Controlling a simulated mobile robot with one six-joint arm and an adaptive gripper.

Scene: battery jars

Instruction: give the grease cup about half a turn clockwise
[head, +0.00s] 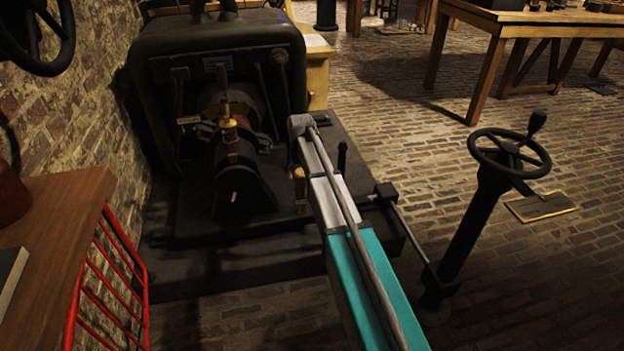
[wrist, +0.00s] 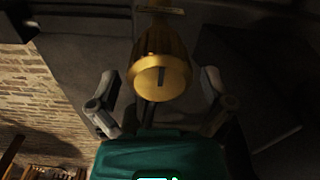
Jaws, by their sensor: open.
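The brass grease cup (wrist: 160,65) shows in the wrist view, with its round end toward me and a dark, roughly upright slot in that end. My gripper (wrist: 158,90) is open, with one grey finger on each side of the cup. Gaps show between the cup and both fingers in the picture; I cannot tell how far the fingertips reach along it.
The dark machine (head: 215,70) stands on a wide black base beside the brick wall. A black handwheel on a post (head: 508,155) is at the right. A red rail (head: 105,285) and a wooden top (head: 55,240) are at the left. Open brick floor lies at the right.

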